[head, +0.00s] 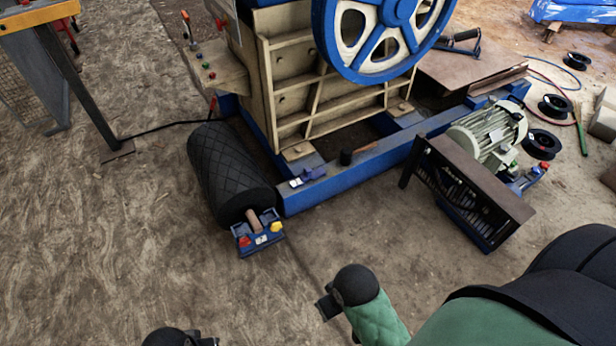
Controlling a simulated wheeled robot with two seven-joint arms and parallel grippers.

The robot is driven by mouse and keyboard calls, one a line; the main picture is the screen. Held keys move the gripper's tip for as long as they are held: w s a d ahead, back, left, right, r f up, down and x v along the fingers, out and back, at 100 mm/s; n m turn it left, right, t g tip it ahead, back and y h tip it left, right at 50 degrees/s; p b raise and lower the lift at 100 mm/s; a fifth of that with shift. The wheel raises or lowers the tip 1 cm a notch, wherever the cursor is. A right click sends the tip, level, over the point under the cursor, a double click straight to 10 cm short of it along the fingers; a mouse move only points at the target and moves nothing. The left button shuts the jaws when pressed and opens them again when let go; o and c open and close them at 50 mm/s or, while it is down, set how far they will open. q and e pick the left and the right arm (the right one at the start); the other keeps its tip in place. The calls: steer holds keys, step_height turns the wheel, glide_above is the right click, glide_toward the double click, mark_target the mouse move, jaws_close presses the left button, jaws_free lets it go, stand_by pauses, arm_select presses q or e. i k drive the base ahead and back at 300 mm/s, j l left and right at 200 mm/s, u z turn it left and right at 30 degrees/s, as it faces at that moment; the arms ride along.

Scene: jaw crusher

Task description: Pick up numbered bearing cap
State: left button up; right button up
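I cannot clearly make out a numbered bearing cap in the head view. A small blue part with white patches (308,175) lies on the blue base frame of the jaw crusher (345,178); its markings are too small to read. My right gripper (327,305) is a dark shape at the bottom centre, over the ground, well short of the crusher. My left gripper (205,341) shows only as a dark piece at the bottom edge. Neither touches any part of the machine. I cannot see whether their fingers are open or shut.
A black roller (228,170) lies left of the frame, with a blue toolbox (258,236) at its near end. A motor (488,133) and a brown guard with slots (470,185) stand on the right. The dirt ground (100,250) at left and front is clear.

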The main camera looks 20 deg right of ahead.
mark_target(309, 175)
steer(key=z, duration=0.35)
steer(key=i+j+z, duration=0.1)
steer(key=z, duration=0.35)
steer(key=i+j+z, duration=0.1)
steer(key=j+z, duration=0.15)
steer(key=z, duration=0.2)
steer(key=i+j+z, duration=0.1)
steer(key=z, duration=0.35)
steer(key=j+z, duration=0.3)
steer(key=z, duration=0.15)
